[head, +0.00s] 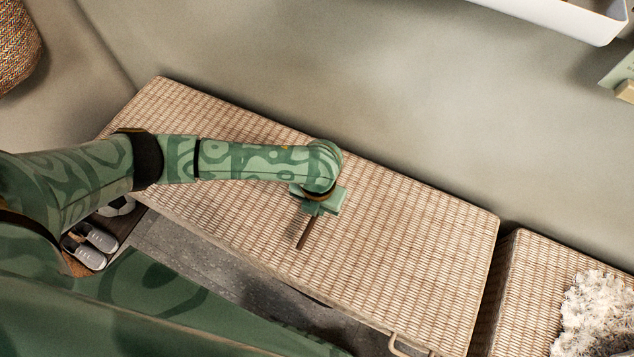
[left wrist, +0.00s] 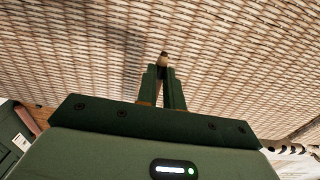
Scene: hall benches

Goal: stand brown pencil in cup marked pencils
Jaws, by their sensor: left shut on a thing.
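The brown pencil (head: 305,233) is in my left gripper (head: 316,211), above the front middle part of the woven bench top. In the head view its free length slants down and slightly left from the fingers. In the left wrist view the fingers of my left gripper (left wrist: 163,75) are close together, and one end of the pencil (left wrist: 164,58) shows just beyond their tips. Whether the pencil touches the bench I cannot tell. The cup marked pencils does not show in either view. My right gripper is not in view.
The woven bench top (head: 400,255) is clear around the gripper. A second woven bench (head: 530,265) with a fluffy pale thing (head: 597,315) stands at right, across a narrow gap. A white tray (head: 560,18) is at top right.

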